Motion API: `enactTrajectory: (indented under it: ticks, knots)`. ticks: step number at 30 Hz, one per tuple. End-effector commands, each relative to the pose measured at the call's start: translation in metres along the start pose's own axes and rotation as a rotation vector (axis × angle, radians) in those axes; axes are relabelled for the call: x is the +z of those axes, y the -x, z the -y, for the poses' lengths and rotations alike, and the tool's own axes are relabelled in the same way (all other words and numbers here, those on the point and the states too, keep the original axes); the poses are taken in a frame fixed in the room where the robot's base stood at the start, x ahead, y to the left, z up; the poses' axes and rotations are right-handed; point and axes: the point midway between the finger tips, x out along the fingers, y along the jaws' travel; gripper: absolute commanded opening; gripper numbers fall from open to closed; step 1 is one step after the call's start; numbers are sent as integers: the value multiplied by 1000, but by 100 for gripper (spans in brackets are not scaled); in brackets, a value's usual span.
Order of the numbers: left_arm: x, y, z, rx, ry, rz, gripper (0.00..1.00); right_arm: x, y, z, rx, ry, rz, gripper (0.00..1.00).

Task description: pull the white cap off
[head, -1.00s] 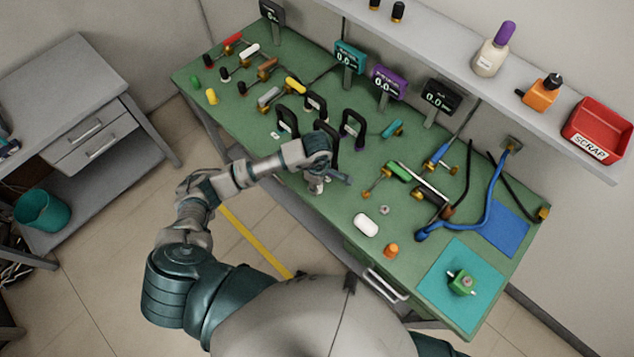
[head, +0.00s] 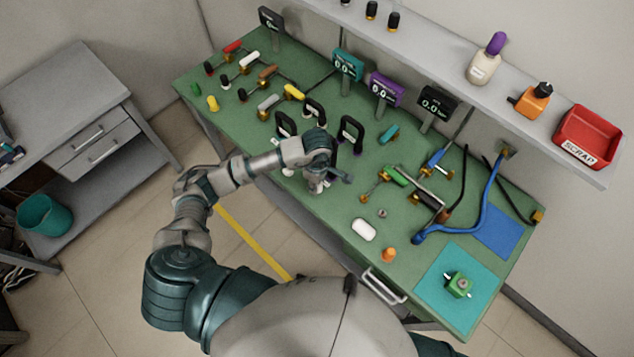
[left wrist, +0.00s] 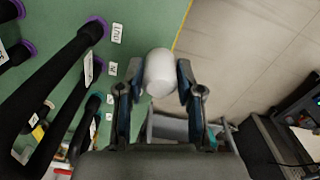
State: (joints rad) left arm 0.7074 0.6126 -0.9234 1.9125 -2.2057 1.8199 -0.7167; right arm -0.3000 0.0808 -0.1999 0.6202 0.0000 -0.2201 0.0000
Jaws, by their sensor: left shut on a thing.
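A white rounded cap (left wrist: 160,72) sits between the two fingertips of my left gripper (left wrist: 157,80) in the left wrist view. The fingers are closed against its sides. In the head view my left gripper (head: 317,187) is over the front edge area of the green bench, beside the black handles; the cap cannot be made out clearly there. What is below the cap is hidden in the wrist view. My right gripper is not in view.
Black U-shaped handles (head: 350,132) stand close behind the left gripper on the green bench (head: 335,215). A white rounded object (head: 364,229) and an orange piece (head: 389,254) lie to the right. A shelf with a red scrap bin (head: 588,138) runs along the back.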

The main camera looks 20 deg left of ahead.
Motion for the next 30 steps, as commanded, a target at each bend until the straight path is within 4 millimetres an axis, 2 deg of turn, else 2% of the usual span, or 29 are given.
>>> enactTrajectory:
  ticks: [8,17,25,28,30]
  knots:
    - [0,4,0,1,0,-1,7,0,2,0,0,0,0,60]
    - [-1,30,0,1,0,-2,7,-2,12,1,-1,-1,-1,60]
    - [0,30,0,0,-1,-1,7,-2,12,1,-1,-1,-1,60]
    - [-2,32,-2,1,-41,-2,7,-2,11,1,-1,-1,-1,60]
    - [-5,35,-6,1,-126,-4,7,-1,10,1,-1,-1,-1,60]
